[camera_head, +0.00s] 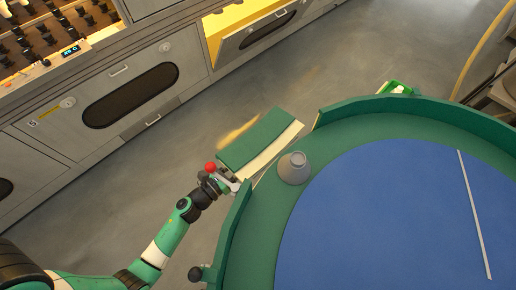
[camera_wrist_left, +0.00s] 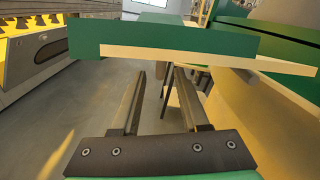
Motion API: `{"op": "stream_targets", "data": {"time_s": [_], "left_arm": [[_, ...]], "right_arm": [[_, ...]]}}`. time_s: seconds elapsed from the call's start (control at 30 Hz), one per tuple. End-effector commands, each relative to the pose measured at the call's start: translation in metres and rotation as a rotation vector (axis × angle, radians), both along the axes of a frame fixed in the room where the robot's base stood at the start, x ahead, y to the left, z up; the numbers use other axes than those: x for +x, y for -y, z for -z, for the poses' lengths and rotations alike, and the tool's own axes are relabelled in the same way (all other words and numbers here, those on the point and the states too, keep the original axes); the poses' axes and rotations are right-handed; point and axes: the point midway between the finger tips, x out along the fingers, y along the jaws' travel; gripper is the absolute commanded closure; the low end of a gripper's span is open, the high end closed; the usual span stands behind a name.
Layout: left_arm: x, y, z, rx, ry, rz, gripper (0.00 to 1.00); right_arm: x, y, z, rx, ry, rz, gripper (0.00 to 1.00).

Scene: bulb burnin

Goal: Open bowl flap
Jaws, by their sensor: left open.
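The bowl is a large round table-like tub with a green rim (camera_head: 419,107) and a blue inner floor (camera_head: 390,215). The flap (camera_head: 257,143), a green panel with a cream edge, lies outside a gap in the rim on the bowl's left side. In the left wrist view the flap (camera_wrist_left: 170,38) spans the top, just beyond the fingertips. My left gripper (camera_head: 234,185) is beside the flap's lower-left corner and the rim. Its two fingers (camera_wrist_left: 160,72) are apart with nothing between them. Whether they touch the flap cannot be told. My right gripper is not in view.
A grey cup-like object (camera_head: 293,168) stands on the green ledge near the gap. A red ball (camera_head: 210,167) shows close to my left gripper. Grey cabinets (camera_head: 130,95) line the upper left, with an open lit drawer (camera_head: 258,30). Grey floor lies between.

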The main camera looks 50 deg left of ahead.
Motion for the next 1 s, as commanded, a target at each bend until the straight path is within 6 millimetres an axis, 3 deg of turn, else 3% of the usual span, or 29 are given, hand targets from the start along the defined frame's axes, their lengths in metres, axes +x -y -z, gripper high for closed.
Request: {"op": "stream_targets", "data": {"time_s": [0.1,0.23,0.6,0.87,1.0], "left_arm": [[0.027,-0.001,0.001,0.001,0.003,0.002,0.55],[0.047,-0.002,0.001,0.000,0.001,0.001,0.55],[0.057,-0.003,0.000,0.000,-0.001,-0.001,0.55],[0.057,-0.003,0.000,-0.001,0.000,-0.001,1.00],[0.057,-0.003,0.000,-0.001,-0.001,-0.001,1.00]], "right_arm": [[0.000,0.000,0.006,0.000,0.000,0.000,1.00],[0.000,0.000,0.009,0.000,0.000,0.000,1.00],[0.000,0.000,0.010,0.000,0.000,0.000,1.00],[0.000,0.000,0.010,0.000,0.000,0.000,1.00],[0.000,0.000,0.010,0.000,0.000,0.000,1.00]]}}
